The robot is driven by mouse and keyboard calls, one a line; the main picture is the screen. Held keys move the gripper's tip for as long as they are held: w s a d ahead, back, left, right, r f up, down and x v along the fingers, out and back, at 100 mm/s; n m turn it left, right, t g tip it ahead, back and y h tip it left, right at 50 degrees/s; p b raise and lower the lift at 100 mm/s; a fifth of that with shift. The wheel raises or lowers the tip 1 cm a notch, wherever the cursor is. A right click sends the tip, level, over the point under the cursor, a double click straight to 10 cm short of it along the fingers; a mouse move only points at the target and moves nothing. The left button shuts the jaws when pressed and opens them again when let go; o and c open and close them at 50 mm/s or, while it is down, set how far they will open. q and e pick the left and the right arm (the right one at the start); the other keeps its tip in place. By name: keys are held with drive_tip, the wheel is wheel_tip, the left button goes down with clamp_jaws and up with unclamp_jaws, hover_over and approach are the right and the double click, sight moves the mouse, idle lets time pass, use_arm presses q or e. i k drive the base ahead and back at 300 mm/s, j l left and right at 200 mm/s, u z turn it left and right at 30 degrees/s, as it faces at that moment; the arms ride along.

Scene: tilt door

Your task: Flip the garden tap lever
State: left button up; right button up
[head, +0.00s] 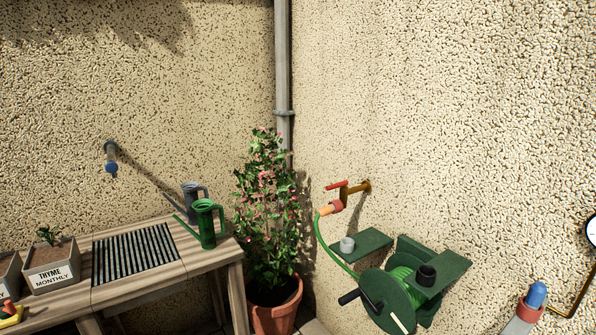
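The garden tap (364,187) is brass-coloured and juts out of the right-hand wall, right of the flowering plant. Its red lever (337,185) sits on top, lying roughly level and pointing left. An orange hose fitting (328,209) is below the lever, and a green hose (326,246) runs down from it to the reel. Neither of my grippers is in view, and nothing touches the tap or its lever.
A green hose reel (388,297) with side shelves stands below the tap. A potted flowering plant (266,215) is left of it. A wooden table (215,258) with green (208,224) and grey watering cans is at left. A gauge (592,231) is at right.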

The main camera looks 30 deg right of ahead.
sight(344, 184)
drive_tip(key=i+z, duration=0.4)
drive_tip(key=i+j+z, duration=0.25)
drive_tip(key=i+z, duration=0.15)
drive_tip(key=i+j+z, duration=0.35)
drive_tip(key=z, duration=0.75)
